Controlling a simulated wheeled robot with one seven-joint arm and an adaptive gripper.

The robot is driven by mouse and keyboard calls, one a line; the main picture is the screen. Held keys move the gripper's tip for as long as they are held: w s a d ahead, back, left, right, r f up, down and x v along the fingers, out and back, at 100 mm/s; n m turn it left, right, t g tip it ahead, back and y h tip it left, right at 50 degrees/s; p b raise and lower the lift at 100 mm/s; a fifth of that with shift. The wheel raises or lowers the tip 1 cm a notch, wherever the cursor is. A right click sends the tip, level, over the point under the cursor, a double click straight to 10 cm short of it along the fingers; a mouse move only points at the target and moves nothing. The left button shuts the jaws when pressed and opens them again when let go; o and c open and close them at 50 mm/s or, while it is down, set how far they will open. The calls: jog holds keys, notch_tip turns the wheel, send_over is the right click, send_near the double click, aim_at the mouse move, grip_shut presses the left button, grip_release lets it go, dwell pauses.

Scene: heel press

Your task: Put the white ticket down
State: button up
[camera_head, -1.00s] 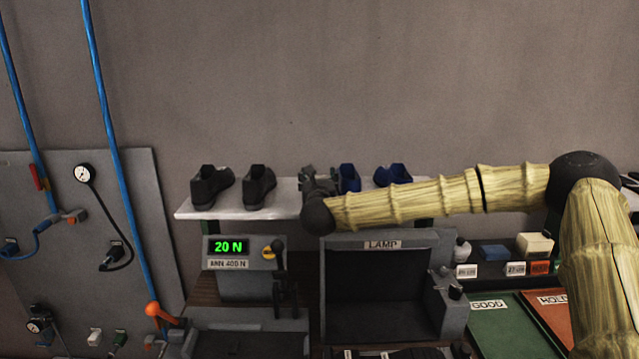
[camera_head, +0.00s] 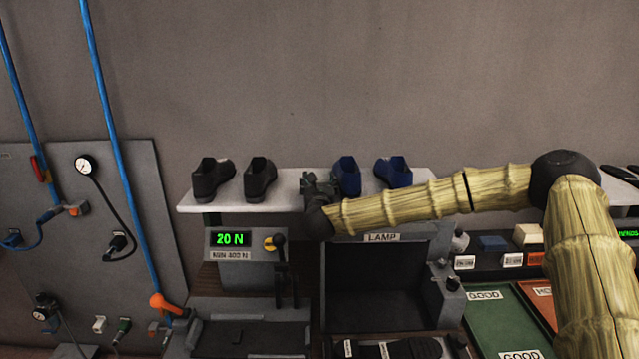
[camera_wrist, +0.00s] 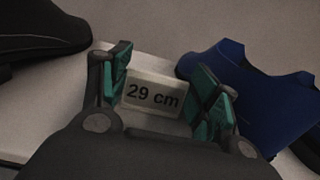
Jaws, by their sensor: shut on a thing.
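The white ticket (camera_wrist: 153,95) reads "29 cm" and sits between the two green-padded fingers of my gripper (camera_wrist: 160,98) in the wrist view. My gripper is shut on it. In the head view my gripper (camera_head: 318,187) is at the white shelf (camera_head: 285,203), between the black shoes and the blue shoes. The ticket is hidden behind my gripper there. In the wrist view the shelf surface (camera_wrist: 140,70) shows behind the ticket; I cannot tell whether the ticket touches it.
Two black shoes (camera_head: 260,178) stand left of my gripper, and two blue shoes (camera_head: 394,172) right, the nearer one close beside it. Below are the lamp box (camera_head: 380,275) and a display reading 20 N (camera_head: 230,239). Green and orange trays (camera_head: 497,310) lie at right.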

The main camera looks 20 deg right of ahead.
jog(key=o, duration=0.4)
jog(key=shift+r, duration=0.1)
